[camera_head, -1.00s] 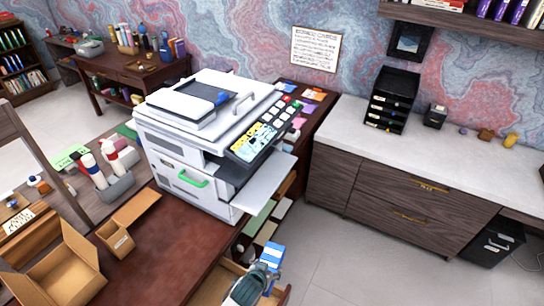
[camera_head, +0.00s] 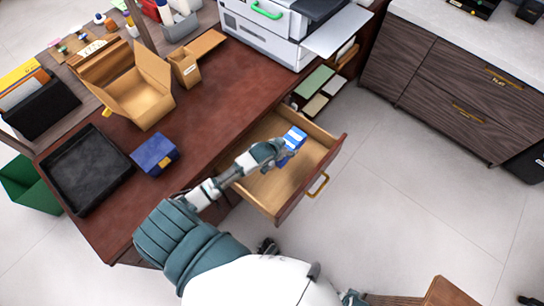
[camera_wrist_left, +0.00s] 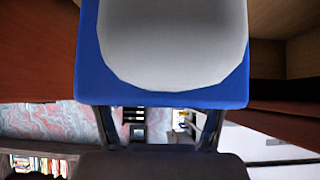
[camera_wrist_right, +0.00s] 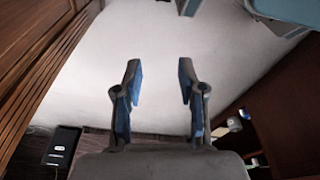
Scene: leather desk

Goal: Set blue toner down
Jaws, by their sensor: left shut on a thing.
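In the left wrist view the toner (camera_wrist_left: 90,60) fills the upper middle, between the fingers, with a large pale face towards the camera. I cannot tell whether it touches the drawer floor. My right gripper (camera_wrist_right: 160,80) is open and empty in the right wrist view, its fingers apart above pale floor.
The wooden drawer (camera_head: 326,152) is pulled out from the red-brown desk (camera_head: 215,95). On the desk are a dark blue box (camera_head: 155,153), a black tray (camera_head: 85,170), an open carton (camera_head: 140,92) and a printer (camera_head: 270,35). Floor right of the drawer is clear.

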